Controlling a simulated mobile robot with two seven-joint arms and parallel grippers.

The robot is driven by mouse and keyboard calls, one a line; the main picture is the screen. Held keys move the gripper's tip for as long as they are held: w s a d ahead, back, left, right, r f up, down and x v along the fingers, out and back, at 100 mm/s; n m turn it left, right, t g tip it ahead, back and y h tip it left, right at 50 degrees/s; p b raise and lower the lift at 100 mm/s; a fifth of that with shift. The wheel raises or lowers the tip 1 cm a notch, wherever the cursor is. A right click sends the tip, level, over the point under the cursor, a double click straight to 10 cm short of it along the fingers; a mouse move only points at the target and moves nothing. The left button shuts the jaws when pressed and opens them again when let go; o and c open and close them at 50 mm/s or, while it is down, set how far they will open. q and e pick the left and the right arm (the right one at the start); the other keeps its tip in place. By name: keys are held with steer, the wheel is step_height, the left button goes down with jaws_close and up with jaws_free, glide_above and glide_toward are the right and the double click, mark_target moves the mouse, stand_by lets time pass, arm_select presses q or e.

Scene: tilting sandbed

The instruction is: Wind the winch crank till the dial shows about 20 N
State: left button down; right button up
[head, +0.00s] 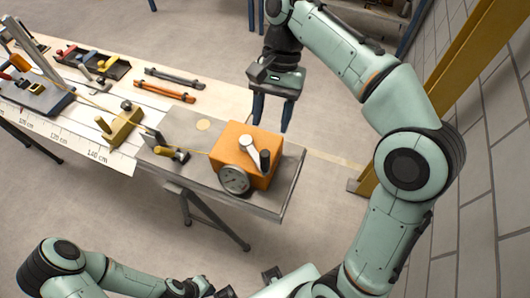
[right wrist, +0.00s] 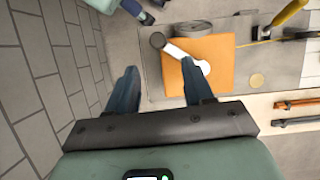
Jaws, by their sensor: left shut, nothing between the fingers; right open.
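The orange winch box (head: 240,160) sits near the right end of the bench. Its crank (head: 250,149) has a pale arm and an upright dark handle (head: 265,159). The handle also shows in the right wrist view (right wrist: 157,40), just ahead of the fingertips. The round grey dial (head: 234,180) is on the box's front side; its reading is too small to tell. My right gripper (head: 271,124) is open and empty, fingers down, behind the box and apart from the crank.
A yellow line runs left from the winch past a yellow block (head: 121,127). A small yellow-handled part (head: 172,151) stands left of the box. Orange-and-black bars (head: 165,90) and a tool tray (head: 95,64) lie further back. A yellow post (head: 450,105) stands right.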

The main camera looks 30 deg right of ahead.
mark_target(263, 170)
steer(key=b+x, duration=0.3)
steer(key=x, duration=0.9)
steer(key=shift+s+b, duration=0.1)
steer(key=shift+b, duration=0.25)
steer(key=shift+s+a+f, duration=0.1)
steer(key=shift+a+f, duration=0.05)
steer(key=shift+f, duration=0.35)
arm_select(q)
steer(key=s+f, duration=0.2)
steer(key=f, duration=0.1)
steer(key=s+f, duration=0.1)
steer(key=shift+a+f, duration=0.1)
steer(key=shift+f, duration=0.3)
steer(key=shift+w, duration=0.1)
arm_select(e)
jaws_close()
